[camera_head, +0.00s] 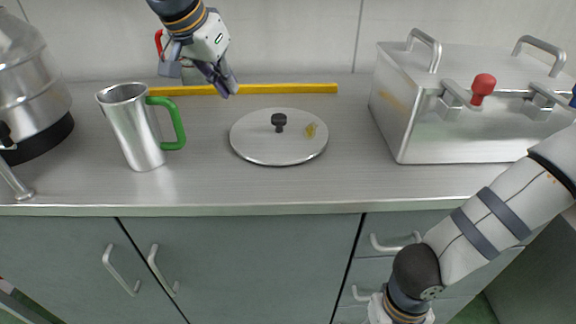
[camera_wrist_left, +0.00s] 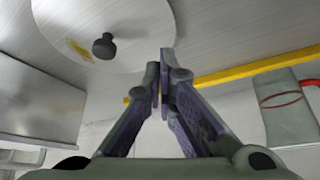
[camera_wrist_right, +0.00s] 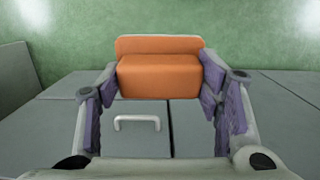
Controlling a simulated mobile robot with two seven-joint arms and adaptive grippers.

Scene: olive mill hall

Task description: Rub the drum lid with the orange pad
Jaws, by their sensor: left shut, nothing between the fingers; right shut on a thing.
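The drum lid (camera_head: 260,146) is a round flat metal disc with a black knob (camera_head: 279,121), lying on the counter. A yellow smear (camera_head: 311,130) marks its right side. The lid also shows at the top of the left wrist view (camera_wrist_left: 142,52). My left gripper (camera_head: 230,92) is above the back of the counter, behind and left of the lid; its fingers (camera_wrist_left: 161,85) are together and empty. In the right wrist view, my right gripper (camera_wrist_right: 160,88) is shut on the orange pad (camera_wrist_right: 158,76). Its fingers are below the head view.
A metal mug (camera_head: 132,130) with a green handle stands left of the lid. A yellow bar (camera_head: 300,89) lies behind it. A large metal box (camera_head: 430,135) with a red knob is at the right, a steel vessel (camera_head: 25,80) at far left. Cabinets (camera_head: 240,265) are below the counter.

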